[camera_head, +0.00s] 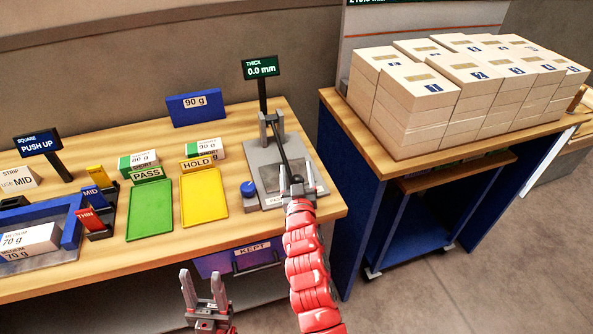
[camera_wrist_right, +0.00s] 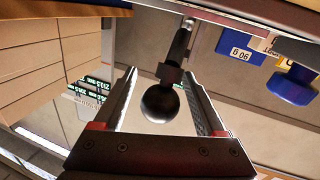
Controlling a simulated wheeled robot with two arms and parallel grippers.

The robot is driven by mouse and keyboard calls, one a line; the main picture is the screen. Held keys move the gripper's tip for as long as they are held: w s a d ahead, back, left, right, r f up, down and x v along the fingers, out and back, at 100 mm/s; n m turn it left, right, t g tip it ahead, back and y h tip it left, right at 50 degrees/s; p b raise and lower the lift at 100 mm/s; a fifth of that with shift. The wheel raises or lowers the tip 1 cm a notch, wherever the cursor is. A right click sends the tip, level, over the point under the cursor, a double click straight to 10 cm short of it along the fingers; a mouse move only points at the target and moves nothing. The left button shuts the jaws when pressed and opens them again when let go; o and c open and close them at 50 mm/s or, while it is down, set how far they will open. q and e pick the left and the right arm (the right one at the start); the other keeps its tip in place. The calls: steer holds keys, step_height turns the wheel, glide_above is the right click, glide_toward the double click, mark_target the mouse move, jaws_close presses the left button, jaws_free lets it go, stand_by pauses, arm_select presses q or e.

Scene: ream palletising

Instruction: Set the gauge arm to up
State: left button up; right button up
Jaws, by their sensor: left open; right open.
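The thickness gauge (camera_head: 262,160) stands at the right end of the wooden bench, with a grey base and upright bracket. Its dark gauge arm (camera_head: 280,148) slants from the bracket toward the front, low over the base. In the right wrist view, the arm ends in a black ball knob (camera_wrist_right: 160,103). My right gripper (camera_head: 297,186) is at this front end, open, with the knob between its fingers; I cannot tell whether they touch it. The gauge display (camera_head: 261,68) reads 0.0 mm. My left gripper (camera_head: 203,285) is open and empty in front of the bench.
A blue button (camera_head: 248,189) sits left of the gauge base. The yellow HOLD tray (camera_head: 204,198) and green PASS tray (camera_head: 150,209) lie further left. Stacked reams (camera_head: 420,98) stand on the table at right. A KEPT bin (camera_head: 240,258) is below the bench edge.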

jaws_close()
stand_by(0.4)
steer(key=shift+f, duration=0.1)
stand_by(0.9)
